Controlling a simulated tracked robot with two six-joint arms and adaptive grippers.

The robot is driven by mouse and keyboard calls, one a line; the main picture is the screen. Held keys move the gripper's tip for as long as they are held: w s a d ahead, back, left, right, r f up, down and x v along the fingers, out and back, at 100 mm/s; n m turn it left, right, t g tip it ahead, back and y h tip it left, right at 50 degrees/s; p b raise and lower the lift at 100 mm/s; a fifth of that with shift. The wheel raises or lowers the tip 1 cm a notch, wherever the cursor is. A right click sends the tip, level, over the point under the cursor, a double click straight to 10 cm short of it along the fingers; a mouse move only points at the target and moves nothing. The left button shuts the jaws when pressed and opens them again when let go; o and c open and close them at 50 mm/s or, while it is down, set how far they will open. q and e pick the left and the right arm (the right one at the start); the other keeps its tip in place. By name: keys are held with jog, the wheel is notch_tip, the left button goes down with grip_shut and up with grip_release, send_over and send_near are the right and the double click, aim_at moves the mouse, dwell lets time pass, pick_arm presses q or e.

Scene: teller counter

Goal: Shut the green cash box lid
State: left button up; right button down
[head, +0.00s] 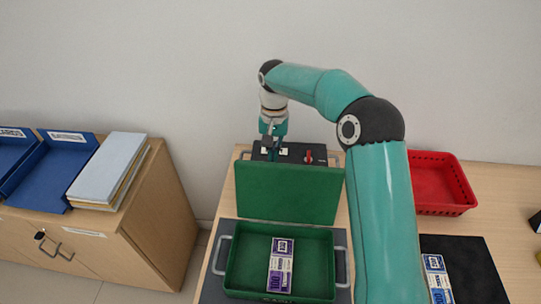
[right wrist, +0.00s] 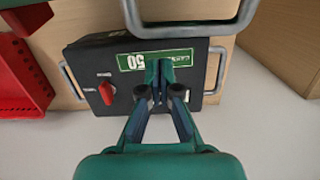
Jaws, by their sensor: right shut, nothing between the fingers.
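The green cash box (head: 232,262) sits open near the front of the counter. Its lid (head: 288,195) stands up at the back edge, roughly upright. A strapped bundle with purple markings (head: 281,265) lies inside the box. My left gripper is not in view.
The black case (head: 315,154) with a red knob and metal handles stands behind the lid; it also shows in the right wrist view (right wrist: 90,70). A red basket (head: 440,183) is at right. A blue-marked bundle (head: 437,278) lies on a black mat (head: 475,265). Papers (head: 108,165) are left.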

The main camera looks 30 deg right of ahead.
jog(key=shift+s+a+r, duration=0.6)
jog(key=shift+s+a, duration=0.15)
jog(key=shift+s, duration=0.2)
jog(key=shift+a, duration=0.25)
